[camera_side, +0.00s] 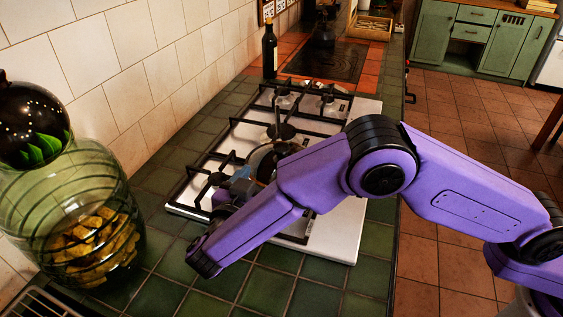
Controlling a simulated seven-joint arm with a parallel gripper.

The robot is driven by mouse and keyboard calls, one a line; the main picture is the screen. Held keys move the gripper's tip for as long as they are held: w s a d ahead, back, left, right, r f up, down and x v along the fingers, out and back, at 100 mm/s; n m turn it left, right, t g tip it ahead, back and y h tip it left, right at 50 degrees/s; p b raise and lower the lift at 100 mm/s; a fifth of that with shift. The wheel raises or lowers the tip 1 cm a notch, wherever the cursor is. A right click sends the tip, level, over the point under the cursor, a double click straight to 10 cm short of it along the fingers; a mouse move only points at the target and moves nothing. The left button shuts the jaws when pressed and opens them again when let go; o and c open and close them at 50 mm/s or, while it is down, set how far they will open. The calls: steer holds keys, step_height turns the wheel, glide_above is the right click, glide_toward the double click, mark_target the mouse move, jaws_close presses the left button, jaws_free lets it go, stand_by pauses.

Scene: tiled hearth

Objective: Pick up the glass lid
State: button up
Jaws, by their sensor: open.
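On the hob, mostly behind my arm, a round dark and grey piece of cookware (263,158) shows. It may include the glass lid, but I cannot make out a clear glass rim or knob. My purple arm reaches in from the right and crosses in front of the hob. My gripper (242,184) shows only as a small grey-blue part behind the forearm, beside the cookware at its left. It is open. Its fingertips are largely hidden, and I cannot tell whether they touch anything.
The white hob (333,230) has black pot grates. A green glass jar (70,215) with yellow pieces stands at the left, with a glossy dark round object (30,122) at its top. A dark bottle (269,50) stands by the tiled wall. Green counter tiles are bare in front.

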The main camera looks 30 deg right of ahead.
mark_target(284, 145)
steer(key=x, duration=0.9)
steer(key=shift+x, duration=2.7)
steer(key=shift+f, duration=0.15)
jaws_close()
